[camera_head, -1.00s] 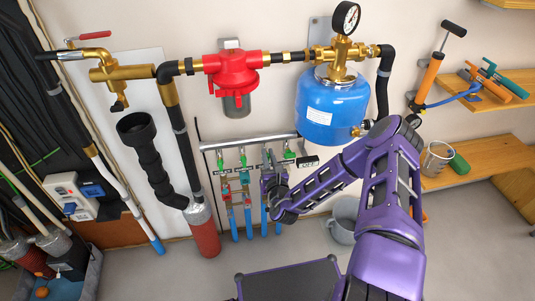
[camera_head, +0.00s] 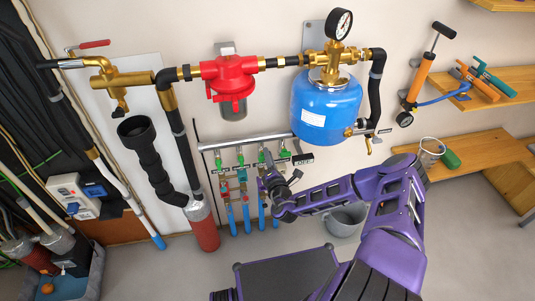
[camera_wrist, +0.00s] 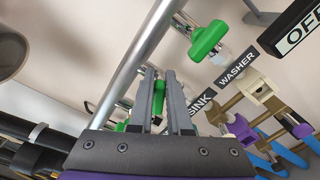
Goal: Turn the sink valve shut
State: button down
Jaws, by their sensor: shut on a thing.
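The sink valve's green handle (camera_wrist: 158,90) shows between my fingers in the wrist view, beside the "SINK" label (camera_wrist: 200,104). My gripper (camera_wrist: 158,78) is shut on this handle, and the fingers hide part of it. In the head view my gripper (camera_head: 266,161) is at the row of green-handled valves under the grey manifold pipe (camera_head: 230,144). The handle's exact angle is hard to tell there.
The washer valve's green handle (camera_wrist: 209,39) is close by, above the "WASHER" label (camera_wrist: 237,66). An "OFF" sign (camera_wrist: 296,36) hangs at the right. A blue tank (camera_head: 326,108) is above the manifold. A grey bucket (camera_head: 345,218) stands on the floor.

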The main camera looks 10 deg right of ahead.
jog(key=m, duration=0.3)
jog(key=f+m, duration=0.1)
jog(key=m, duration=0.1)
jog(key=shift+m, duration=0.4)
dwell(0.4)
jog(key=c, duration=0.9)
grip_release()
jog(key=shift+o, duration=0.2)
jog(key=shift+d, duration=0.1)
jog(key=shift+s, duration=0.1)
jog(key=s+p, duration=0.1)
jog(key=s, duration=1.6)
jog(key=shift+s, duration=0.15)
